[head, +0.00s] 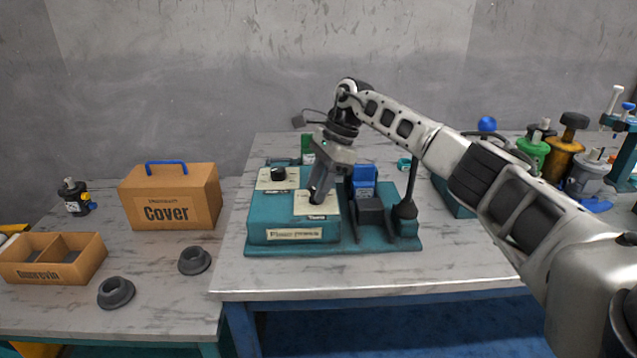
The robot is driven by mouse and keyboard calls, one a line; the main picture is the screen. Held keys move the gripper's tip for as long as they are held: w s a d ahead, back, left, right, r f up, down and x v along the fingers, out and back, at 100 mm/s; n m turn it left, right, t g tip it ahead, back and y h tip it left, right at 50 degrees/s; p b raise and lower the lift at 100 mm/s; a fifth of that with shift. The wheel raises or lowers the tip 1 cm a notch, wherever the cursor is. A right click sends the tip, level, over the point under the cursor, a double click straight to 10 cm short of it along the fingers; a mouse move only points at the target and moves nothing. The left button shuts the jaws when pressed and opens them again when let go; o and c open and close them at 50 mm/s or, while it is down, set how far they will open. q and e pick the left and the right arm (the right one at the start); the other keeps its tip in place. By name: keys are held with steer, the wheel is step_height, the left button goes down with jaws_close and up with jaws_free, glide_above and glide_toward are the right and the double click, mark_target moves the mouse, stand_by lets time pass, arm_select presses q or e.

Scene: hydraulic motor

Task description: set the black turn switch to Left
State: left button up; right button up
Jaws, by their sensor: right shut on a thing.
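My right gripper (314,199) points down at a cream plate (315,209) on the teal press base (258,225). Its fingers are shut on a small dark part there, which looks like the black turn switch; the fingers hide most of it and its setting cannot be read. Another black knob (278,174) stands on a second cream plate to the left and behind, apart from the gripper. My left gripper is not in view.
A blue block (364,174) and a black lever (405,209) stand right of the gripper on the base. A Cover box (167,210), a divided bin (93,248) and two black rings (116,292) are at left. Colored parts (533,147) stand at right. The table front is clear.

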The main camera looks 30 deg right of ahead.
steer(key=n+g, duration=0.1)
steer(key=n, duration=0.2)
steer(key=shift+w+b, duration=0.15)
steer(key=shift+b, duration=0.15)
steer(key=shift+n+g, duration=0.4)
steer(key=shift+n, duration=0.5)
steer(key=o, duration=1)
